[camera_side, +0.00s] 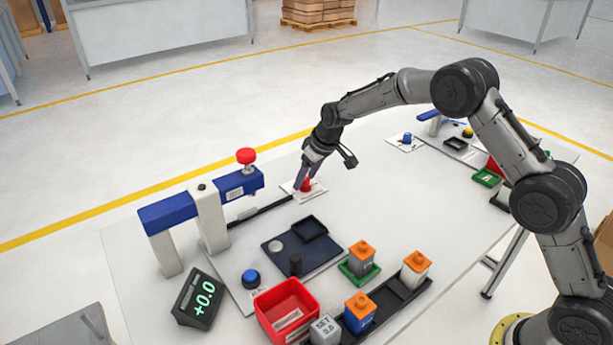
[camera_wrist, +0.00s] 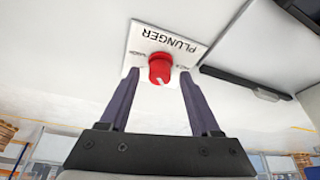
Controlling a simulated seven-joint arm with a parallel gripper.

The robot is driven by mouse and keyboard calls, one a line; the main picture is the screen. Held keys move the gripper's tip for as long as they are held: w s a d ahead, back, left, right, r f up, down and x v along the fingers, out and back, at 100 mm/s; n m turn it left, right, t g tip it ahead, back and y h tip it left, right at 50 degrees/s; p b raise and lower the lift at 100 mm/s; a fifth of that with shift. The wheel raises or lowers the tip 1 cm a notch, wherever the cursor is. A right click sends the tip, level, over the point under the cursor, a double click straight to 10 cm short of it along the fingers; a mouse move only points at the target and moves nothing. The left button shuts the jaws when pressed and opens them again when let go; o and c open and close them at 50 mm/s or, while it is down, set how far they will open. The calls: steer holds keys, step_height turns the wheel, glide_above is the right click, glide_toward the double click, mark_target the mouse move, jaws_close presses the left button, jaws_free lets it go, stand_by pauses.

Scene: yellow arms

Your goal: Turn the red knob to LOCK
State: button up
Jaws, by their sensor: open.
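The red knob (camera_wrist: 160,66) sits on a white plate (camera_wrist: 143,38) printed PLUNGER, which reads tilted in the wrist view. Small labels flank the knob, too small to read surely. A pale mark shows on the knob's face, toward the lower right. In the side view the red knob (camera_side: 306,184) and its plate (camera_side: 316,190) lie at the table's far side. My gripper (camera_wrist: 159,78) is open, with one finger on each side of the knob. Narrow gaps seem to show; contact is hard to judge. In the side view my gripper (camera_side: 304,178) reaches down over the knob and partly hides it.
A blue-and-white frame with a red-topped plunger (camera_side: 246,157) stands left of the knob. A dark bar (camera_side: 262,211) runs close to the plate. Nearer stand a red bin (camera_side: 287,308), orange-topped blocks (camera_side: 361,251) and a display reading +0.0 (camera_side: 198,298).

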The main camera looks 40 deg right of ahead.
jaws_close()
stand_by(0.5)
steer(key=m+h, duration=0.2)
steer(key=m, duration=0.2)
steer(key=shift+a+m, duration=0.15)
steer(key=shift+m, duration=0.25)
steer(key=m+h, duration=0.1)
steer(key=m, duration=0.3)
steer(key=shift+a+m+h, duration=0.1)
steer(key=shift+m+h, duration=0.2)
steer(key=shift+h, duration=0.1)
steer(key=m, duration=0.2)
steer(key=m+g+h, duration=0.1)
steer(key=m, duration=0.1)
steer(key=shift+w+a+m+g, duration=0.1)
steer(key=shift+m+g, duration=0.2)
steer(key=shift+m+g+h, duration=0.3)
steer(key=shift+m+g, duration=0.4)
steer(key=shift+m, duration=1.2)
